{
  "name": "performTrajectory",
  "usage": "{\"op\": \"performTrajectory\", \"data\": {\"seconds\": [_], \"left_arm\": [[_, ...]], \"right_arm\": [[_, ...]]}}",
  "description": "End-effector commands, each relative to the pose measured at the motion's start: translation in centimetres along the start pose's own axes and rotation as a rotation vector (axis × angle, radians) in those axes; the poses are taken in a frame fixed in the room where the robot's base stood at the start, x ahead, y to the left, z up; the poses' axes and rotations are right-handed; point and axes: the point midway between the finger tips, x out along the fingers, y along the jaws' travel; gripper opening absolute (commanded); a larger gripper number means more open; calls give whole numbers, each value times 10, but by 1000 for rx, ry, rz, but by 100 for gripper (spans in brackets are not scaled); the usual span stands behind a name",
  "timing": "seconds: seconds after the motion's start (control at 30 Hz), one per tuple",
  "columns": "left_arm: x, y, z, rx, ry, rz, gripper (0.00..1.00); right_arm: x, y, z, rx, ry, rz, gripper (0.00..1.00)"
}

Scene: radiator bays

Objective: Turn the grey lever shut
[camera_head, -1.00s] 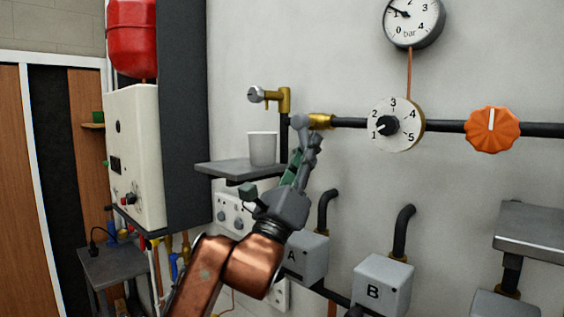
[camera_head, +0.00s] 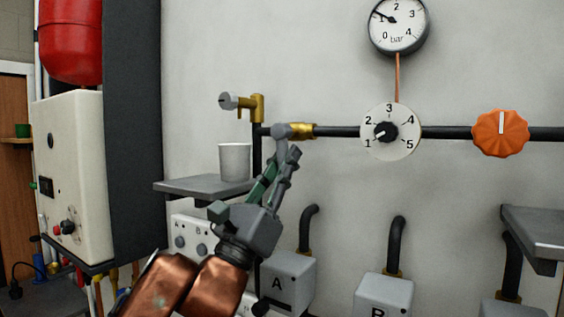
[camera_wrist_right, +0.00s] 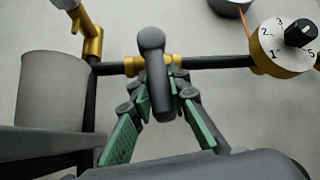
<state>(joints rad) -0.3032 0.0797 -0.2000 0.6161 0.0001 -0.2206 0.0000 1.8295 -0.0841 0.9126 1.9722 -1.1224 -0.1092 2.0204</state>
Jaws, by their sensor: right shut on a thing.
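The grey lever (camera_head: 281,130) sits at the brass valve (camera_head: 302,131) on the dark horizontal pipe. In the right wrist view the lever (camera_wrist_right: 152,65) has a rounded end and lies across the line of the pipe. My right gripper (camera_head: 283,154) reaches up to it from below. In the wrist view its fingers (camera_wrist_right: 158,92) close in on both sides of the lever, shut on it. The fingers hide part of the valve and lever in the head view. My left gripper is not in view.
A grey shelf (camera_head: 190,189) with a pale cup (camera_head: 235,162) is close left of my right gripper. A brass tap (camera_head: 257,107) stands above. A numbered dial (camera_head: 400,145) and an orange knob (camera_head: 500,134) are to the right. Grey box A (camera_head: 290,275) is below.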

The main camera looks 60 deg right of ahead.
Motion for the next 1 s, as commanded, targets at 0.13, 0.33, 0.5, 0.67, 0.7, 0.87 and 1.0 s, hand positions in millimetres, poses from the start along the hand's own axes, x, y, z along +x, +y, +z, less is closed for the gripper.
{"op": "performTrajectory", "data": {"seconds": [0.13,0.33,0.5,0.67,0.7,0.87,1.0], "left_arm": [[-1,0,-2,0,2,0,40],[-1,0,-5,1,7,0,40],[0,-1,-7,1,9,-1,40],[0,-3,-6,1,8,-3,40],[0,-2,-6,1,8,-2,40],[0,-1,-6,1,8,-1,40],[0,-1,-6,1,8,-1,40]], "right_arm": [[2,0,6,2,-9,1,24],[1,1,4,1,-6,1,34],[0,1,4,1,-5,2,34],[-6,2,4,3,-5,4,34],[-10,2,4,4,-5,5,34],[-32,3,4,5,-5,5,34],[-52,2,3,4,-4,5,34]]}}
